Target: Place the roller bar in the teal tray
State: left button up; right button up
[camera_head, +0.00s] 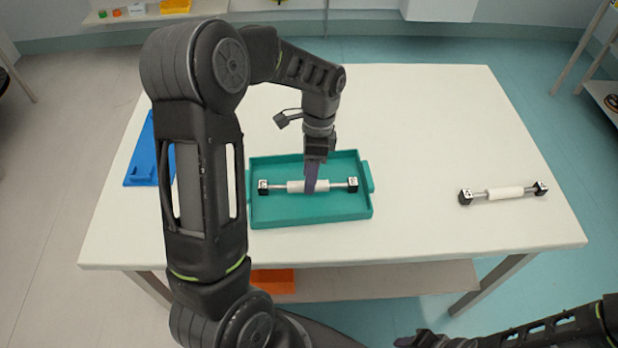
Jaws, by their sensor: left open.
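The teal tray (345,213) lies on the white table, left of its middle. A roller bar (280,187) with a white sleeve and black-and-white marked end blocks lies inside the tray, running left to right. My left gripper (311,188) points down at the middle of this bar, its fingers open at the white sleeve. Whether the fingers touch the sleeve I cannot tell. A second, similar roller bar (505,193) lies on the table at the right, apart from both grippers. My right gripper (424,341) shows only partly at the bottom edge, away from the table top.
A blue piece (145,160) lies at the table's left edge, partly behind my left arm. An orange item (273,281) is on the lower shelf. Shelves stand at the back and right.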

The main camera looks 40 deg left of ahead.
pick_arm(q)
jog(key=v, duration=1)
jog(key=shift+r, duration=0.35)
